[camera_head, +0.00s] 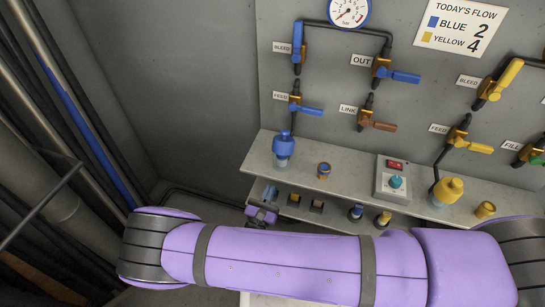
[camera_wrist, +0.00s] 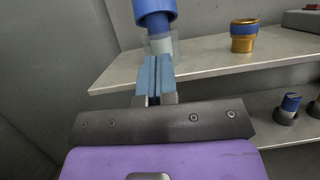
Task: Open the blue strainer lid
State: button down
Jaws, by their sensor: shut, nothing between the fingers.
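The blue strainer lid (camera_head: 283,144) sits on a clear strainer body (camera_head: 281,161) at the left end of the upper shelf. The lid also shows at the top of the wrist view (camera_wrist: 155,12), cut off by the frame edge. My gripper (camera_wrist: 154,60) is shut and empty, its blue-grey fingers pointing at the strainer from the front. In the head view my gripper (camera_head: 269,191) is small, just below the shelf's front edge and under the strainer. The fingertips overlap the strainer body in the wrist view; I cannot tell whether they touch it.
On the shelf (camera_head: 345,180) stand a brass cup with a blue band (camera_head: 324,171), a control box (camera_head: 394,183) and a yellow-lidded strainer (camera_head: 448,190). A lower ledge holds blue (camera_head: 356,212) and yellow (camera_head: 383,219) plugs. Valves and a gauge (camera_head: 350,11) are on the wall above.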

aim_at(279, 152)
jog(key=shift+n+t+y, duration=0.3)
jog(key=shift+n+y, duration=0.1)
jog(key=shift+y, duration=0.1)
jog(key=x, duration=0.9)
jog(key=shift+w+a+r, duration=0.2)
jog(key=shift+w+r, duration=0.05)
jog(key=shift+w, duration=0.2)
